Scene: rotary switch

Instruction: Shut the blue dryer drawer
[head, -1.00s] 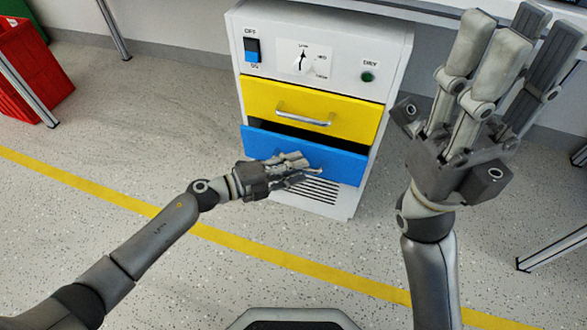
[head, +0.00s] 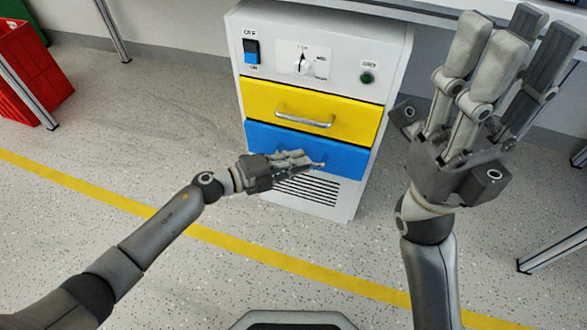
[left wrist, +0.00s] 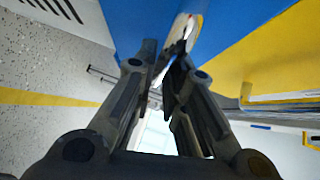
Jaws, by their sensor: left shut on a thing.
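The white dryer cabinet (head: 322,38) stands upright on the floor, with a yellow drawer (head: 350,118) above the blue drawer (head: 290,140). The blue front looks flush with the cabinet, with no dark gap above it. My left gripper (head: 318,163) is at the lower part of the blue front, shut on its handle, which the fingers mostly hide. In the left wrist view the handle (left wrist: 186,28) shows bright at the fingertips, against the blue front (left wrist: 230,22). My right gripper (head: 517,38) is raised right of the cabinet, fingers apart, empty.
The cabinet has a blue rocker switch (head: 252,52), a rotary knob (head: 302,62) and a green button (head: 367,77). A red crate (head: 28,70) stands at the far left. Open floor with a yellow line (head: 240,244) lies in front.

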